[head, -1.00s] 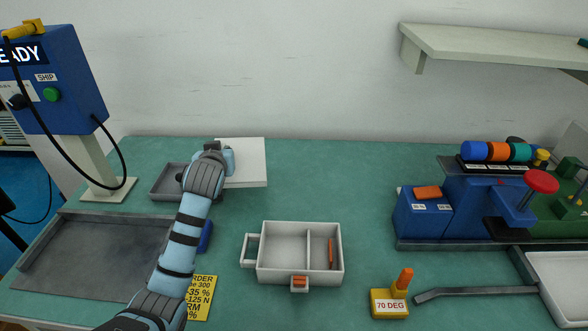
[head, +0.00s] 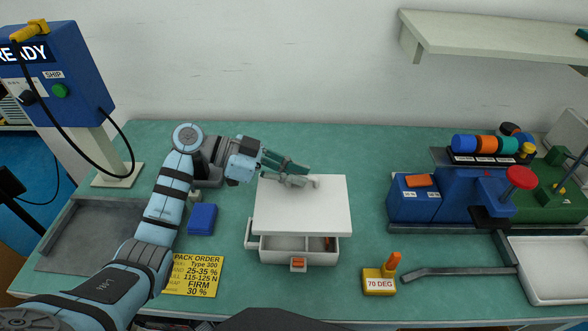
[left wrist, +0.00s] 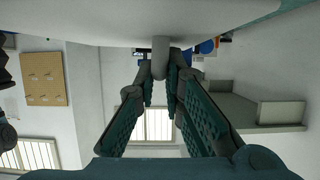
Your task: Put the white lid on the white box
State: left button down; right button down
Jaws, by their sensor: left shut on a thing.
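The white lid (head: 302,212) is a flat square panel above the white box (head: 300,257) in the head view. It covers the back and most of the top of the box, while the front wall and part of the inside still show. Whether the lid touches the rim I cannot tell. My left gripper (head: 300,178) is shut on the lid's knob near its back part. In the left wrist view the two fingers (left wrist: 170,82) close around a grey peg below the pale lid surface (left wrist: 110,22). My right gripper is not in view.
A blue block (head: 202,219) and a yellow pack order card (head: 193,275) lie left of the box. A yellow 70 DEG block (head: 379,282) and a dark bar (head: 460,271) lie to its right. A blue machine (head: 450,195) stands at right.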

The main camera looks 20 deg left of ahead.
pick_arm(q)
notch_tip(320, 180, down, 10)
jog(key=b, duration=0.8)
jog(key=shift+w, duration=0.1)
jog(key=shift+f, duration=0.2)
jog(key=c, duration=1.6)
grip_release()
